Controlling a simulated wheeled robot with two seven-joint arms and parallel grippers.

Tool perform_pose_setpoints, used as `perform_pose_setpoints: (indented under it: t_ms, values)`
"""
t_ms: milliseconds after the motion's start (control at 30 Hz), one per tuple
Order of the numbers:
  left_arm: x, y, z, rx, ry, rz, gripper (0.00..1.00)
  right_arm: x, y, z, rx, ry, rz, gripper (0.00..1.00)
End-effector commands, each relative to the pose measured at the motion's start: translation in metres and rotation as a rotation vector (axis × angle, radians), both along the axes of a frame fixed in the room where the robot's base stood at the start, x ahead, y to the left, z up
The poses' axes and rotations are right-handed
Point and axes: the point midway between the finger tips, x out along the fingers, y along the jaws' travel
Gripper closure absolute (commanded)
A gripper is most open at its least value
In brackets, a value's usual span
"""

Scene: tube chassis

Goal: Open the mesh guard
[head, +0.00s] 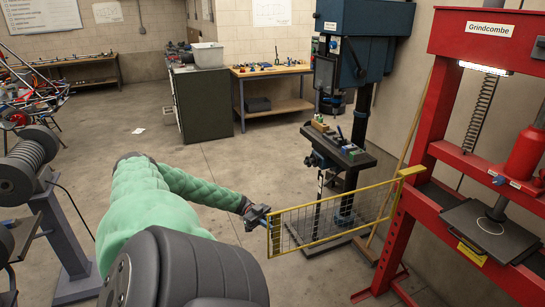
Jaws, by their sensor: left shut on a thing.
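The mesh guard (330,203) is a yellow-framed wire panel. Its right end meets a red press frame (400,225), and its left end reaches out toward the middle of the room. My left arm, in a green sleeve, comes in from the bottom left. My left gripper (262,217) is shut on the free left end of the mesh guard; the exact grip is small and partly hidden by the gripper. My right gripper is not in view.
A blue drill press (360,45) stands behind the guard, its table (340,150) holding small parts. A workbench (270,75) and a dark cabinet (200,105) stand at the back. A grey machine (45,190) is at left. The floor left of the guard is open.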

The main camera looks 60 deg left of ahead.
Motion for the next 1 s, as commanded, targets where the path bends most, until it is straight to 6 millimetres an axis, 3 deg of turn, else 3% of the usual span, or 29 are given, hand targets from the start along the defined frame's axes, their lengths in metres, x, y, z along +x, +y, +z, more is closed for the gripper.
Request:
perform_pose_setpoints:
  t_ms: [100,133,200,467,633,1000]
  values:
    - [0.000,0.000,-0.001,0.001,0.000,0.000,1.00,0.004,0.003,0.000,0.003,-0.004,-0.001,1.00]
    - [0.000,0.000,-0.001,0.001,0.000,0.000,0.85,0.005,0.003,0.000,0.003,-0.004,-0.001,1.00]
    - [0.000,0.000,-0.001,0.001,0.000,0.000,0.74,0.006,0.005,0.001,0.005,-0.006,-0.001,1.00]
    - [0.000,0.000,0.000,0.000,0.000,0.000,0.74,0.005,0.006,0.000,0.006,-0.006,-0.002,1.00]
    - [-0.004,0.010,-0.002,0.001,0.000,0.000,0.74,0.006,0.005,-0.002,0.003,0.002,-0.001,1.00]
    - [-0.024,0.059,-0.004,0.001,0.000,0.000,0.74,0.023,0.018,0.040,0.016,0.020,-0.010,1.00]
